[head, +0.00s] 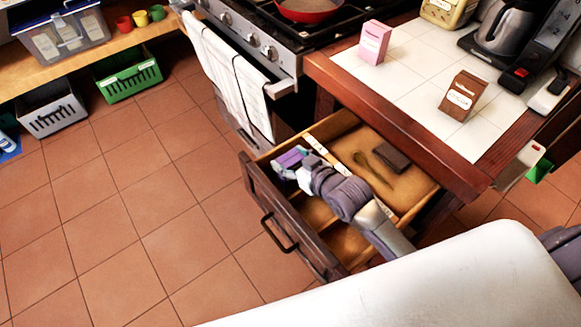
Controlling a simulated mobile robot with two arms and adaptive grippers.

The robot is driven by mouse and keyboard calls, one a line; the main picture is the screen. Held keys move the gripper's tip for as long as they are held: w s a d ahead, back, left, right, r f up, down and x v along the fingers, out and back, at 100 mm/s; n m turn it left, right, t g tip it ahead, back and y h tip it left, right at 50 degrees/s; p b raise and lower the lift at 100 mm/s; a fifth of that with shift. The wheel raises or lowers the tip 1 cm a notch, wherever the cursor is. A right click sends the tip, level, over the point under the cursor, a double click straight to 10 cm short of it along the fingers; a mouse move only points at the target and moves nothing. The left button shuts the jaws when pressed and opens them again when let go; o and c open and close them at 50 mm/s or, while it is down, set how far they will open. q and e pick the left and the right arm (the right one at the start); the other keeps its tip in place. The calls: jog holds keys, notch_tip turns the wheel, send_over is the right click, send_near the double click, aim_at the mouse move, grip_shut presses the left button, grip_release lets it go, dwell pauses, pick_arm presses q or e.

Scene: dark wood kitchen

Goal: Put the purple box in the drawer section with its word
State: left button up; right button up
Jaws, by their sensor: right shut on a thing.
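The purple box (291,156) is at the far left corner of the open wooden drawer (258,198). My right gripper (296,168) is shut on it and reaches over the drawer from the lower right. Box and gripper are small here, so I cannot tell whether the box touches the drawer floor. Dividers split the drawer into sections, and white labels (325,149) run along one divider. Their words are too small to read. The far section holds a dark brown box (392,158) and a spoon-like tool (372,168). My arm hides part of the near sections. My left gripper is not in view.
A pink box (375,42) and a brown box (462,96) stand on the tiled counter (410,80), near a kettle (503,35). The stove (262,40) with hanging towels (225,75) is left of the drawer. The floor left of the drawer is clear.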

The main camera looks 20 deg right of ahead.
jog(key=shift+f, duration=1.4)
jog(key=shift+f, duration=0.2)
jog(key=o, duration=1.2)
jog(key=shift+r, duration=0.15)
jog(key=shift+s+r, duration=0.1)
jog(key=shift+s, duration=0.1)
jog(key=v, duration=1.1)
jog(key=shift+s+d+r, duration=0.15)
jog(key=shift+s+r, duration=0.05)
jog(key=shift+s, duration=0.05)
